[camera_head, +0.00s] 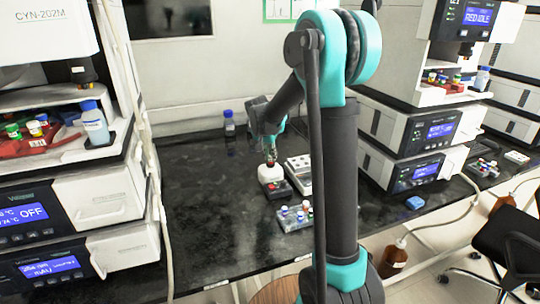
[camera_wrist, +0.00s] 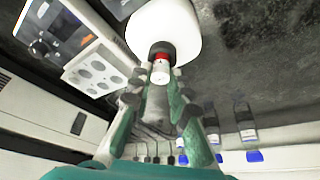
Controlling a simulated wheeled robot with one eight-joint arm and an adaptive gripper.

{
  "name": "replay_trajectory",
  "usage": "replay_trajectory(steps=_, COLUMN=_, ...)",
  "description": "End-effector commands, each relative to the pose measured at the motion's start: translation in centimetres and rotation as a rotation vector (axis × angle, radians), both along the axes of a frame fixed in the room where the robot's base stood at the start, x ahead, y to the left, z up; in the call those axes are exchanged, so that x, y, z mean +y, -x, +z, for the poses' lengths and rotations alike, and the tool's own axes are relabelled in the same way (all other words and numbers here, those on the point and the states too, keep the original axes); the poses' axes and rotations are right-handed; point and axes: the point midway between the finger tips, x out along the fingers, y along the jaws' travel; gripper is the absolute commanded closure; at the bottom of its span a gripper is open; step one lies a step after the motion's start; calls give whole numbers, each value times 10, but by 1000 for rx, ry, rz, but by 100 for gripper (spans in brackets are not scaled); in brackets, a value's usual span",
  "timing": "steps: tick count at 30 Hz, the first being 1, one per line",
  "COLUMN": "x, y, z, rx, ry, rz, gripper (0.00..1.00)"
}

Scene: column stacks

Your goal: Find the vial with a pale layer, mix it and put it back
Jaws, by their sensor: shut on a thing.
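My gripper (camera_head: 270,150) is low over the small white mixer (camera_head: 270,174) on the dark bench. It is shut on a vial with a red and white cap (camera_wrist: 161,70), seen nearly end-on between the fingers in the wrist view. The vial's far end is at the dark cup (camera_wrist: 162,47) of the mixer; I cannot tell whether they touch. The vial's contents and any pale layer are hidden. A grey rack (camera_head: 293,222) in front of the mixer holds several small vials with red, blue and white caps.
A white block with round wells (camera_head: 299,168) stands right of the mixer. A blue-capped bottle (camera_head: 229,124) stands at the back. Instruments stack up at left (camera_head: 100,190) and right (camera_head: 410,130). The bench's left middle is clear. A blue item (camera_head: 415,203) lies near the right edge.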

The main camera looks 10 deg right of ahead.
Motion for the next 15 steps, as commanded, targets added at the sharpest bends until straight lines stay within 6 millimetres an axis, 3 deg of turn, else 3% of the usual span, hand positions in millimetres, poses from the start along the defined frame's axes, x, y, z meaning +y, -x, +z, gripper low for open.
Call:
replay_trajectory(steps=10, x=0, y=0, z=1, rx=0, ry=0, rz=0, gripper=100)
replay_trajectory(steps=15, x=0, y=0, z=10, rx=0, ry=0, rz=0, gripper=100)
